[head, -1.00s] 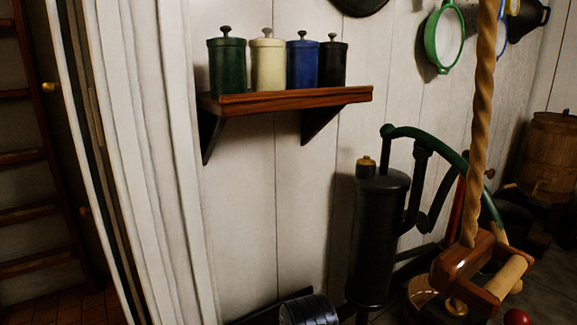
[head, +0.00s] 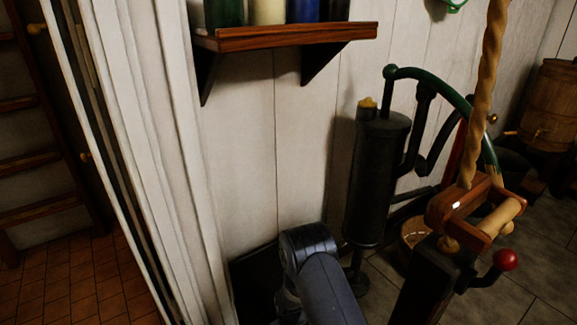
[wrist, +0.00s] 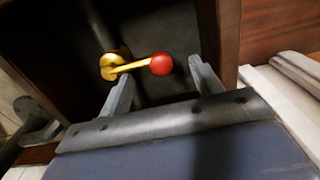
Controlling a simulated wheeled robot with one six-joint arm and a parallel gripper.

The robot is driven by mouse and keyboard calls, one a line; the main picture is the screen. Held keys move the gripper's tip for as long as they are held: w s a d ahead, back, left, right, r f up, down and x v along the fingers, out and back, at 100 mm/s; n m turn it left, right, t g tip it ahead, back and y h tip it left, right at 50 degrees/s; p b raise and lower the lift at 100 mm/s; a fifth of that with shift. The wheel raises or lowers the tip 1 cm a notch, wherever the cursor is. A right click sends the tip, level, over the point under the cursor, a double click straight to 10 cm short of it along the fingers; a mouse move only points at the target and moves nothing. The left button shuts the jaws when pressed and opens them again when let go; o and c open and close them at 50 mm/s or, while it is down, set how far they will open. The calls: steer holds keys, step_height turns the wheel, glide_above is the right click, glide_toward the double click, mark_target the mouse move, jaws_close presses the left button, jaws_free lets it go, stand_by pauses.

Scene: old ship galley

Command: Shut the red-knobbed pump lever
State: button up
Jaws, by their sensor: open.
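In the wrist view a short brass lever (wrist: 128,67) with a round red knob (wrist: 161,63) sticks out from a brass hub on a dark pipe. The knob lies to the right of the hub. My gripper (wrist: 162,78) is open, with its two grey fingers on either side of the lever in the picture; I see no contact. The gripper is hidden in the head view. There a red knob (head: 505,260) on a dark arm shows at the lower right, near a black pump (head: 377,178) with a green curved handle (head: 446,97). I cannot tell whether both knobs are the same one.
A wooden shelf (head: 290,38) with canisters is on the white wall. A rope (head: 484,90) hangs to a wooden block (head: 470,205) in front of the pump. A wooden barrel (head: 548,105) stands at the right. The tiled floor (head: 80,275) is clear at lower left.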

step_height(320, 180, up, 8)
steer(key=p, duration=0.3)
steer(key=shift+p, duration=0.4)
steer(key=shift+f, duration=0.15)
step_height(320, 180, down, 11)
steer(key=b, duration=0.6)
